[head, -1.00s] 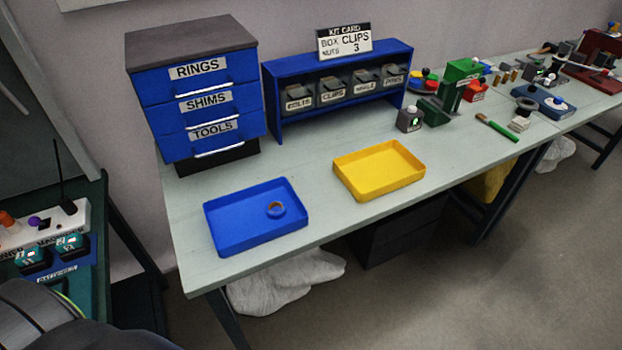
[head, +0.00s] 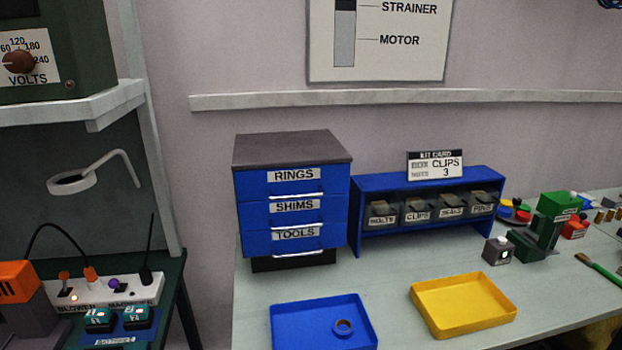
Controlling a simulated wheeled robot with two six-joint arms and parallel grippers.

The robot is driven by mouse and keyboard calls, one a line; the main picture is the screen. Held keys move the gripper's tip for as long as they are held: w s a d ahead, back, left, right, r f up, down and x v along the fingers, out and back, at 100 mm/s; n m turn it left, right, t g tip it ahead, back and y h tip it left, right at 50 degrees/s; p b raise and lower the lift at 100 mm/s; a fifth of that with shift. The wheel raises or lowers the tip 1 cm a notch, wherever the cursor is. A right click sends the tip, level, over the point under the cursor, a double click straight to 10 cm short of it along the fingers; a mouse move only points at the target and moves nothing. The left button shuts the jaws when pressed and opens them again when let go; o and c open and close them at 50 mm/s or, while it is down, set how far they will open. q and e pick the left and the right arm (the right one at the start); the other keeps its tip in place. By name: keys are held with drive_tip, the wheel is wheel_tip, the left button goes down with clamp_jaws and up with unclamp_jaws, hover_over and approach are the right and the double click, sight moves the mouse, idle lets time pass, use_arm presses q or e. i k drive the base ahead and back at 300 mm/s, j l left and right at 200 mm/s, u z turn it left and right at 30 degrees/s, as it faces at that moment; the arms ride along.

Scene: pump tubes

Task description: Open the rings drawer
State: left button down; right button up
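The blue drawer cabinet (head: 341,222) with a dark grey top (head: 290,148) stands at the back left of the pale workbench in the head view. Its top drawer, labelled RINGS (head: 258,188), appears closed, with a silver handle (head: 296,196) along its lower edge. The SHIMS drawer (head: 256,214) and TOOLS drawer (head: 256,243) below it also appear closed. Neither of my grippers shows in the head view.
A blue tray (head: 300,337) holding a small ring (head: 344,327) lies in front of the cabinet. A yellow tray (head: 462,328) lies to its right. A blue bin rack (head: 428,184) with a kit card (head: 435,165) stands right of the cabinet. A side bench with chargers is at left.

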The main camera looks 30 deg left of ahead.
sight(301, 181)
drive_tip(key=u, duration=1.1)
